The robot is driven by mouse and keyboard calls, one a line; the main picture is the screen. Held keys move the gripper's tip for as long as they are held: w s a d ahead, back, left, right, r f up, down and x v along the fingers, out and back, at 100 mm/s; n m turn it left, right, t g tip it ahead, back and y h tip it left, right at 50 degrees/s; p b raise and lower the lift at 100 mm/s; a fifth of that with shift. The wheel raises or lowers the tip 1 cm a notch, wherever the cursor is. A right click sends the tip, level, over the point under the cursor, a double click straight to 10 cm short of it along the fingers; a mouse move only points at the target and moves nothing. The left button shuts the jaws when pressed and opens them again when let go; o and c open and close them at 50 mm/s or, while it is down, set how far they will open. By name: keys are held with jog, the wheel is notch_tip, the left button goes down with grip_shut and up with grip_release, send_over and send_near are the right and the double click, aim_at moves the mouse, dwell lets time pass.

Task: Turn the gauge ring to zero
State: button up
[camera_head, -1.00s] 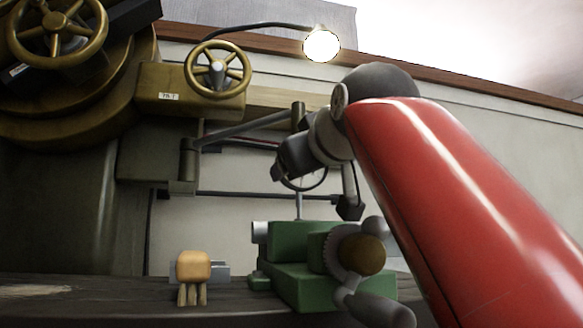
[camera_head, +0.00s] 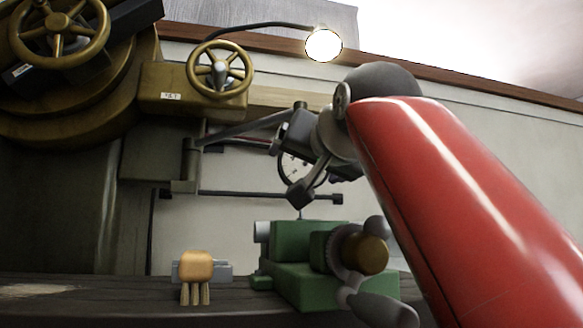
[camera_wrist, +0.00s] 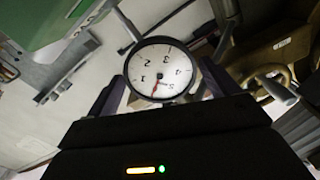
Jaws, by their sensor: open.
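My gripper (camera_wrist: 162,85) is open, with one dark finger at each side of the ring. I cannot tell whether either finger touches it.
Below the gauge stands a green vise (camera_head: 300,270) with a crank handle. A machine with a brass handwheel (camera_head: 219,69) fills the left, and a lamp (camera_head: 324,44) hangs above.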

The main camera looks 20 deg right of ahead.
jog(key=s, duration=0.7)
jog(key=shift+b, duration=0.4)
